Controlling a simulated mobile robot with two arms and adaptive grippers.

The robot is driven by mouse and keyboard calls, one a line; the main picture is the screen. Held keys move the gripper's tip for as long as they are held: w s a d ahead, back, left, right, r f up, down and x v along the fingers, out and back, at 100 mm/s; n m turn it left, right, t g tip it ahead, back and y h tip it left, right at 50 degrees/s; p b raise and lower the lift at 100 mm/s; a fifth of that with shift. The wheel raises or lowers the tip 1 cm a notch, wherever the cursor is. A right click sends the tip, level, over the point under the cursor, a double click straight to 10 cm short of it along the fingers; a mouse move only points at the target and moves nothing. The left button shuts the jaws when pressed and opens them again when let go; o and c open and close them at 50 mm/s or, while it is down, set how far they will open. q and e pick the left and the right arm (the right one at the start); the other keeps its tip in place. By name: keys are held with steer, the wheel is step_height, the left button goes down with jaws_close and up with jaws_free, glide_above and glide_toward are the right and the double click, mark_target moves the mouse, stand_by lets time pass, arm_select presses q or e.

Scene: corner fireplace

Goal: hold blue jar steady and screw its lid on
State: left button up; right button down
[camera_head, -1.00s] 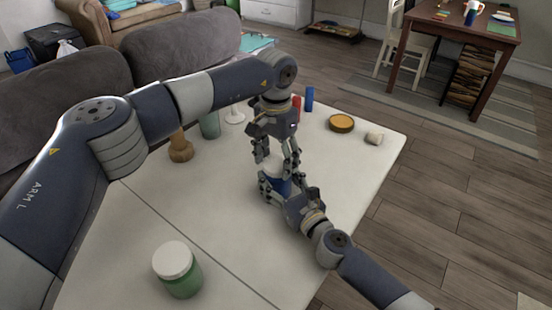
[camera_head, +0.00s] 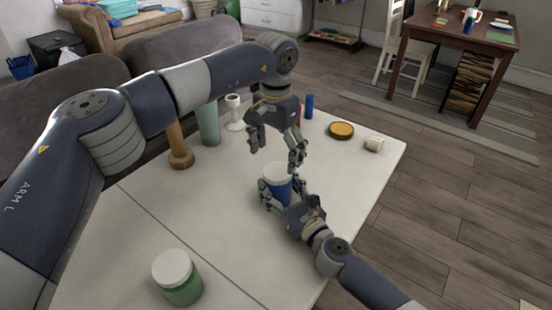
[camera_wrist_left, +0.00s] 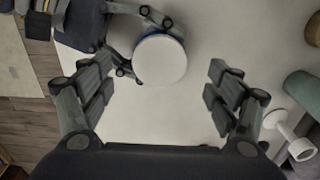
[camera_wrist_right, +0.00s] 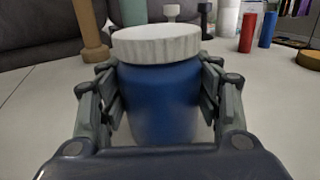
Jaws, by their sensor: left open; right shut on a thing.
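The blue jar (camera_head: 283,190) stands upright on the white table, and it fills the middle of the right wrist view (camera_wrist_right: 160,98). Its white lid (camera_wrist_right: 156,44) sits level on top of the jar; it also shows in the left wrist view (camera_wrist_left: 160,60) and the head view (camera_head: 277,172). I cannot tell how tight it is. My right gripper (camera_head: 279,195) is shut around the jar's body, with a finger on each side. My left gripper (camera_head: 277,160) is open and empty above the lid, apart from it.
A green jar with a white lid (camera_head: 177,278) stands at the table's front left. A wooden pestle-like item (camera_head: 179,150), a green cylinder (camera_head: 208,125) and a white goblet (camera_head: 234,113) stand at the back.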

arm_select(q)
steer(key=shift+c, duration=0.3)
steer(key=n, duration=0.5)
steer(key=shift+r, duration=0.2)
steer(key=n, duration=0.5)
steer(key=shift+d+r+n, duration=0.1)
steer(key=shift+r+n, duration=0.1)
steer(key=shift+n, duration=0.2)
steer(key=n, duration=0.3)
steer(key=shift+w+r+n, duration=0.1)
steer(key=shift+r+n, duration=0.1)
steer(key=shift+n, duration=0.2)
steer(key=n, duration=0.5)
steer(key=shift+r+n, duration=0.2)
steer(key=shift+n, duration=0.1)
steer(key=n, duration=0.5)
steer(key=shift+r, duration=0.2)
steer(key=n, duration=0.6)
steer(key=shift+r, duration=0.25)
steer(key=n, duration=0.5)
steer(key=shift+w+d+r, duration=0.1)
steer(key=shift+r, duration=0.1)
steer(key=n, duration=0.4)
steer(key=shift+r+n, duration=0.15)
steer(key=shift+n, duration=0.25)
